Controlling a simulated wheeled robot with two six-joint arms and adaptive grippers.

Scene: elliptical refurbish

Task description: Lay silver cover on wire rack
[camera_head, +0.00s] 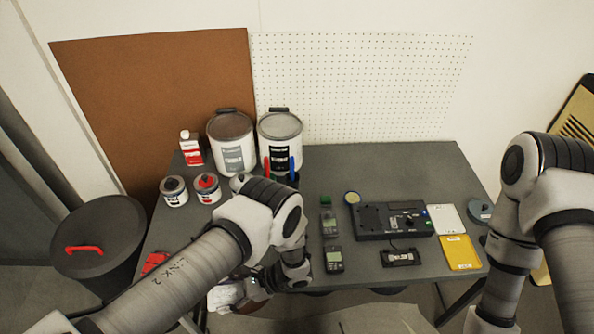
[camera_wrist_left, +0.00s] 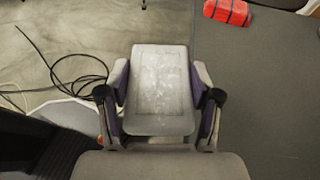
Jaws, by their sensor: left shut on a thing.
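My left gripper (camera_head: 243,288) is low at the front left edge of the table, partly hidden by its own arm. In the left wrist view the gripper (camera_wrist_left: 160,88) is shut on the silver cover (camera_wrist_left: 158,100), a pale grey, scuffed rectangular plate with a finger along each side. The cover also shows as a pale shape (camera_head: 224,297) in the head view. It is held beside the table edge, over the floor. I cannot make out a wire rack in either view. My right arm runs out of the head view at the bottom right; its gripper is out of sight.
The grey table (camera_head: 345,165) bears two large paint cans (camera_head: 231,145), small cans (camera_head: 174,191), a black device (camera_head: 392,221), handheld meters (camera_head: 334,260), and white and yellow plates (camera_head: 461,253). A red item (camera_wrist_left: 228,12) lies near the left edge. Cables (camera_wrist_left: 60,75) lie on the floor.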

